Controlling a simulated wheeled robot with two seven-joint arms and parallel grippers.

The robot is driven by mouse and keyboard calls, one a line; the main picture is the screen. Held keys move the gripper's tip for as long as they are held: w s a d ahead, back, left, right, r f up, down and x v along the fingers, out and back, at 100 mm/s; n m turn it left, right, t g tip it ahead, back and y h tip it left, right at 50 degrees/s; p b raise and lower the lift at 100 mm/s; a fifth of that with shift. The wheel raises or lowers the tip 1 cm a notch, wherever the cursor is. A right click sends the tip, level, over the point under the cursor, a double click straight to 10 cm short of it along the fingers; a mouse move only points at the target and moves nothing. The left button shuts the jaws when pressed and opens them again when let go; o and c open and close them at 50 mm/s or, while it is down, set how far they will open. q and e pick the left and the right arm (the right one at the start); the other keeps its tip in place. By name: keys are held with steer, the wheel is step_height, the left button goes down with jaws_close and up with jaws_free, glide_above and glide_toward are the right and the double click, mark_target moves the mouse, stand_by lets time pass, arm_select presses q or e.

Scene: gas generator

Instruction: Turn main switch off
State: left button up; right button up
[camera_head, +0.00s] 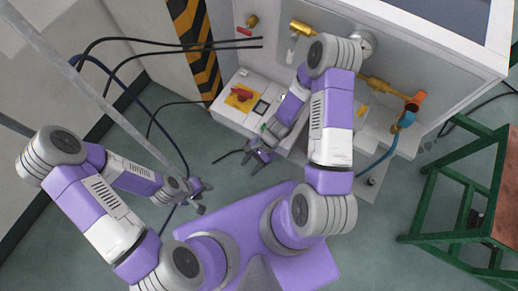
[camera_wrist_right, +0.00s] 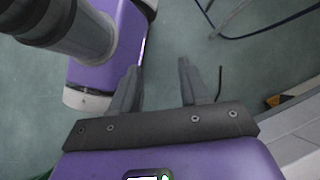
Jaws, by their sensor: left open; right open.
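The main switch (camera_head: 239,95) is a red rotary knob on a yellow plate, on the white control box at the front of the generator. My right gripper (camera_head: 257,155) is open and empty. In the head view it is below and right of the switch, apart from it. The right wrist view shows its two fingers (camera_wrist_right: 160,75) spread over bare floor, with the switch knob not discernible there. My left gripper (camera_head: 201,190) is open and empty over the floor, further to the left and lower than the right one.
The control box (camera_head: 228,113) juts from the white cabinet (camera_head: 405,40). Brass pipes and an orange-handled valve (camera_head: 416,99) are to the right. A striped yellow-black post (camera_head: 195,45) and black cables (camera_head: 140,41) are at left. A green-framed stand (camera_head: 450,190) is at right.

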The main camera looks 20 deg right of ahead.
steer(key=shift+s+d+f+n+h, duration=0.3)
steer(key=shift+s+n+h, duration=0.15)
steer(key=shift+n, duration=0.4)
steer(key=shift+s+d+f+n+h, duration=0.25)
steer(key=shift+s+n+h, duration=0.2)
steer(key=shift+n, duration=0.35)
steer(key=shift+s+d+f+n+h, duration=0.3)
steer(key=shift+s+n+h, duration=0.15)
steer(key=shift+n, duration=0.4)
